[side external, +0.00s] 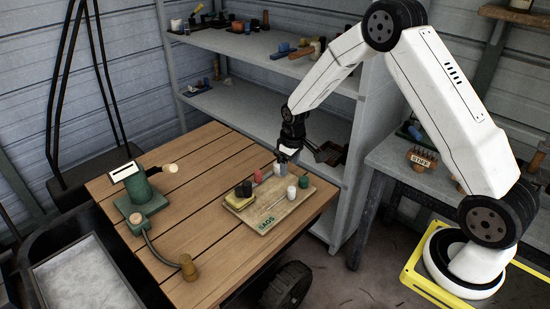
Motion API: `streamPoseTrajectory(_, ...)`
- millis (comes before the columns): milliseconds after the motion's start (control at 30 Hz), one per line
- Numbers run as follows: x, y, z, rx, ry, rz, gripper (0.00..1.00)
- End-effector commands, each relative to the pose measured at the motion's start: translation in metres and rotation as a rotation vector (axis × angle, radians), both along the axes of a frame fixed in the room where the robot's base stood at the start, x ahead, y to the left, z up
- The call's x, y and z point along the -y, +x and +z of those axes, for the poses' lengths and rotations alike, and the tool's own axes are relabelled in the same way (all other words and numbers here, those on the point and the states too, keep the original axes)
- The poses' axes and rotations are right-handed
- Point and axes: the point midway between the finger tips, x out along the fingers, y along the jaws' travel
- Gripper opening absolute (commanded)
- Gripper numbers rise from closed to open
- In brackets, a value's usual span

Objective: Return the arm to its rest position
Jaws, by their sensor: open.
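My gripper (289,155) is at the end of my white arm, over the far right part of the wooden table. It is open and points down, just above the far edge of a light tray (263,222). A grey item (281,169) stands on the tray close below the fingers; I cannot tell whether they touch it. The tray also bears small red, white, green and dark pieces.
A green device (142,196) with a hose stands on the left of the wooden table (190,265). Grey shelves (235,105) with small objects stand behind. A grey bench (385,155) is near my arm at right. A dark bin (40,250) is at lower left.

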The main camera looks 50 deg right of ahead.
Motion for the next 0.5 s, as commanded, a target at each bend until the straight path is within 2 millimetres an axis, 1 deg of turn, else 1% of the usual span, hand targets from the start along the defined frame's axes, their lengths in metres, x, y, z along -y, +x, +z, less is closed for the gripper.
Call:
streamPoseTrajectory(33, -0.007, -0.006, 0.011, 0.011, -0.001, -0.003, 0.79)
streamPoseTrajectory(200, -0.028, -0.033, 0.038, 0.036, 0.000, -0.024, 0.79)
streamPoseTrajectory(367, -0.046, -0.061, 0.060, 0.061, 0.003, -0.046, 0.79)
streamPoseTrajectory(500, -0.061, -0.089, 0.076, 0.083, 0.009, -0.062, 0.79)
